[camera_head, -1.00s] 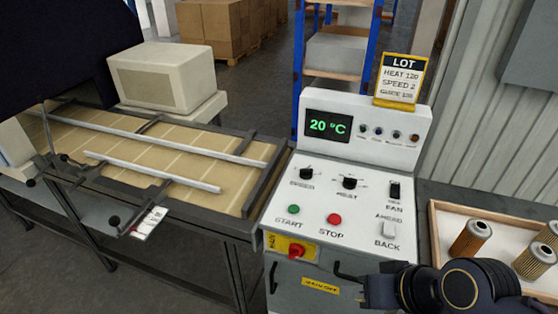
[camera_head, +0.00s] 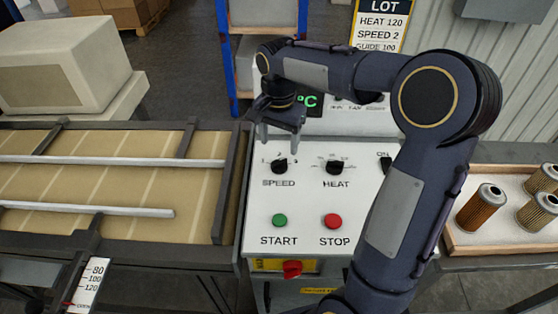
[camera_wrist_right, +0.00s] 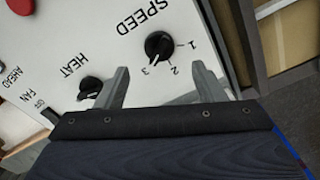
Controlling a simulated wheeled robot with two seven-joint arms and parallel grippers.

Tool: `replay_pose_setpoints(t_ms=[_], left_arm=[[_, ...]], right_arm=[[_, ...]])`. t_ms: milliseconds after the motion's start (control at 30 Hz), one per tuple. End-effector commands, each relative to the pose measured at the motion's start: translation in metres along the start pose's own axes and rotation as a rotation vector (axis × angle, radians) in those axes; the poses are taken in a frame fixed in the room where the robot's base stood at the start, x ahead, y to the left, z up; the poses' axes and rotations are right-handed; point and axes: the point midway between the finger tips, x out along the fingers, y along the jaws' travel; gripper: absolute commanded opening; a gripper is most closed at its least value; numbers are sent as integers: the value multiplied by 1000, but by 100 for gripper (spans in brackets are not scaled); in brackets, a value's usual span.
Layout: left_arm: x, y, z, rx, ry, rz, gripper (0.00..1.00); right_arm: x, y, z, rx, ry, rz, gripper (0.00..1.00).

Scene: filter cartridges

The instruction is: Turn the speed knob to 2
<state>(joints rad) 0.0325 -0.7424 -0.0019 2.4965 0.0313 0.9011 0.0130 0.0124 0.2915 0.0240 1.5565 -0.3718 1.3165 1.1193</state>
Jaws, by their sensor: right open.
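The black speed knob (camera_head: 279,166) sits on the white sloped control panel (camera_head: 305,200), above the word SPEED. In the right wrist view the knob (camera_wrist_right: 158,44) has the numbers 1, 2 and 3 around it. Its pale mark seems to face the side of the 3, but I cannot read it surely. My right gripper (camera_head: 279,140) is open and empty, just above and behind the knob. In the right wrist view its two fingers (camera_wrist_right: 160,75) point toward the knob, which lies beyond their tips, apart from them. My left gripper is out of view.
The heat knob (camera_head: 334,166) is right of the speed knob. Green START (camera_head: 280,220) and red STOP (camera_head: 332,221) buttons lie in front. The LOT card (camera_head: 380,22) reads SPEED 2. A conveyor (camera_head: 120,185) stands left, a cartridge tray (camera_head: 452,240) right. My arm hides part of the panel.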

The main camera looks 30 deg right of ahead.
Motion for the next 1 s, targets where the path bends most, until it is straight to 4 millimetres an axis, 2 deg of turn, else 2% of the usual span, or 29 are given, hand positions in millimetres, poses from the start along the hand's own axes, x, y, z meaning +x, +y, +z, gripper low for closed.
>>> replay_pose_setpoints(t_ms=[200,400,767,1000], left_arm=[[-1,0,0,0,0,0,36],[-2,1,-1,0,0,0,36],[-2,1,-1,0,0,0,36],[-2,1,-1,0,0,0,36]], right_arm=[[36,1,1,-1,-3,3,63],[60,1,1,0,-3,1,63],[68,1,1,-2,-1,-2,63],[68,1,1,-2,-1,-2,34]])
